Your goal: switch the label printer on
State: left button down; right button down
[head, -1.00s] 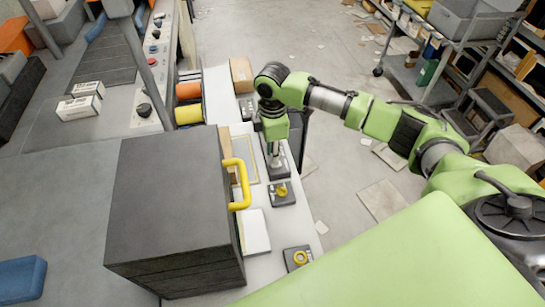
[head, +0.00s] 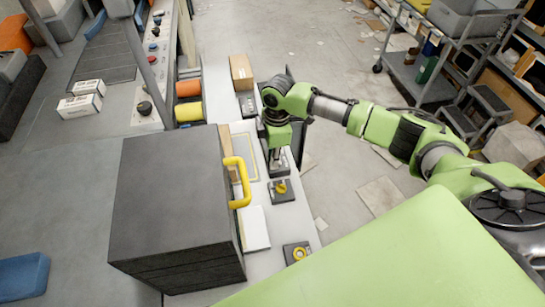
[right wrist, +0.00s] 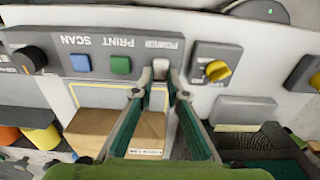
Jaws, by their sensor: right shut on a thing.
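A grey control panel (right wrist: 105,48) shows upside down in the right wrist view, lettered SCAN, PRINT and POWER. It has a blue button (right wrist: 81,63), a green button (right wrist: 121,65) and a small whitish power switch (right wrist: 160,68) by the POWER lettering. My right gripper (right wrist: 161,90) is shut on the power switch, one fingertip on each side. In the head view my right gripper (head: 276,158) points down at the narrow bench, and its wrist hides most of the panel. I cannot tell the switch's on or off position. My left gripper is not in view.
A yellow knob (right wrist: 218,71) sits close beside the power switch. A large dark box (head: 165,200) with a yellow handle (head: 238,180) stands left of the gripper. A cardboard box (head: 241,70) is farther along the bench.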

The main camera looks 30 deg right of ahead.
jog(key=shift+s+d+r+y, duration=0.1)
jog(key=shift+s+d+y, duration=0.1)
jog(key=shift+y, duration=0.7)
jog(key=shift+d+t+y, duration=0.15)
jog(key=shift+t+y, duration=0.15)
jog(key=shift+y, duration=0.1)
jog(key=shift+w, duration=0.1)
jog(key=shift+r, duration=0.1)
jog(key=c, duration=2.3)
grip_release()
